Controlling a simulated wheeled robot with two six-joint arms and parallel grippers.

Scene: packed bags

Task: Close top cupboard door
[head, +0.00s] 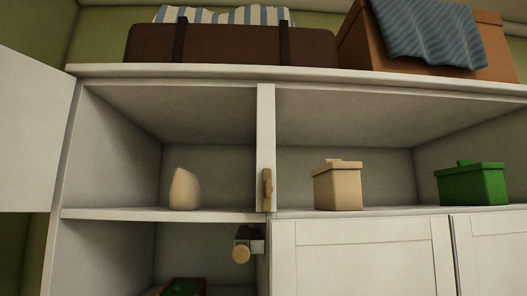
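The cupboard (160,214) is white, and its top row is open. A white door panel (35,130) stands swung out at the far left, clear of the top left compartment. A narrow white upright (265,140) with a wooden handle (267,188) stands between the two top compartments. I cannot tell whether it is a door seen edge-on or a divider. Neither of my grippers is in view.
A pale rounded object (184,190) stands top left; a beige lidded box (338,187) and green box (472,185) stand top right. A brown case (230,45) and orange box (495,50) lie on top. Lower doors (362,260) are shut; lower left is open.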

